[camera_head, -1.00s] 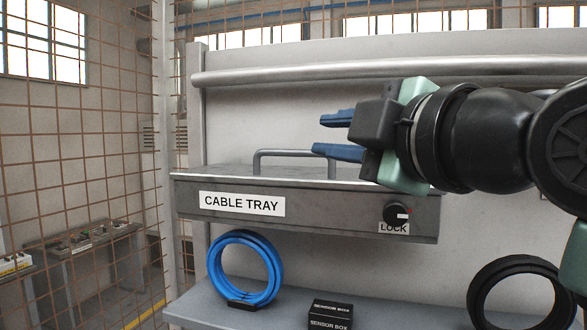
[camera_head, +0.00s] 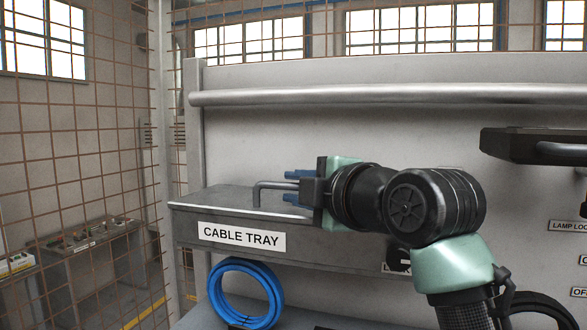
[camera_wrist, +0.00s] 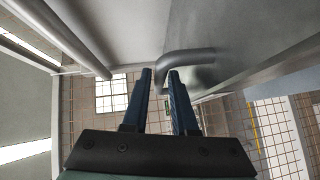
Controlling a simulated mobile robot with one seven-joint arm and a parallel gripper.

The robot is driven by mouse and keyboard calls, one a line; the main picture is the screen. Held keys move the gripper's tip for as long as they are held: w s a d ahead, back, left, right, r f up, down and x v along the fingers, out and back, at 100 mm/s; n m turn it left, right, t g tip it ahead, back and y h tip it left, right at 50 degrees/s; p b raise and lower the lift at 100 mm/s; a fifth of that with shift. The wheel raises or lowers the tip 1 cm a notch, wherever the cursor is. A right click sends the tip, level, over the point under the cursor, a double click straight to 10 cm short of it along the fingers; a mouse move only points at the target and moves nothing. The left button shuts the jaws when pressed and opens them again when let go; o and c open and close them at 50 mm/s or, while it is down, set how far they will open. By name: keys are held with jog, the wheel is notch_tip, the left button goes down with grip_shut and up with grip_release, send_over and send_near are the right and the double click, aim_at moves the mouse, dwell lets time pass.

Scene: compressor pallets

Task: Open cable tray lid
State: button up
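The grey cable tray (camera_head: 190,220) carries a white CABLE TRAY label and is mounted on a pale panel. Its lid (camera_head: 215,198) lies flat and looks shut. A grey bar handle (camera_head: 268,184) stands on the lid; it also shows in the wrist view (camera_wrist: 190,57). My gripper (camera_head: 288,186) is at the handle, blue fingers pointing left. In the wrist view my fingertips (camera_wrist: 160,72) are apart, with the handle's bent end appearing between or just beyond them; contact cannot be told. The lock knob (camera_head: 399,256) is partly hidden by my arm.
A blue cable coil (camera_head: 246,292) stands below the tray. A long rail (camera_head: 300,96) crosses the panel above. A dark box with a handle (camera_head: 535,147) juts out at the right. Wire mesh fencing (camera_head: 110,150) is at the left. The panel above the lid is clear.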

jog(key=shift+w+a, duration=0.2)
jog(key=shift+w, duration=0.15)
jog(key=shift+w+f, duration=0.1)
grip_shut()
dwell(1.2)
